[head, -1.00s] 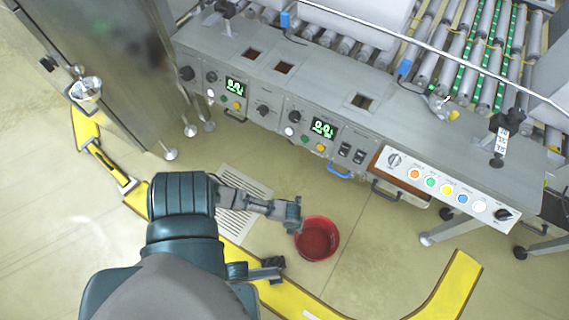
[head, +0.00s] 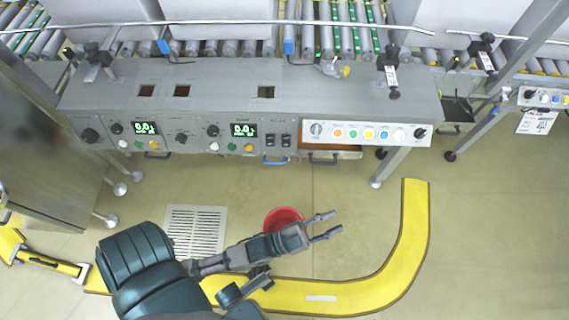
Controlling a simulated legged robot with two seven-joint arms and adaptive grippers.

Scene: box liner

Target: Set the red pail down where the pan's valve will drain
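The red pail (head: 284,213) stands on the floor in the head view, in front of the grey machine. Its lower part is hidden behind my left gripper and wrist. My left gripper (head: 328,225) is open, with its two fingers apart and pointing right, beyond the pail's right edge. Nothing shows between the fingers. Whether the wrist touches the pail cannot be told. I cannot clearly make out the pan or its valve. My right gripper is not in view.
A floor grate (head: 196,229) lies left of the pail. The machine's control console (head: 212,85) runs along the top, with rollers behind. A yellow floor strip (head: 410,235) curves in front and to the right. A steel cabinet (head: 40,160) stands left. Floor right of the gripper is clear.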

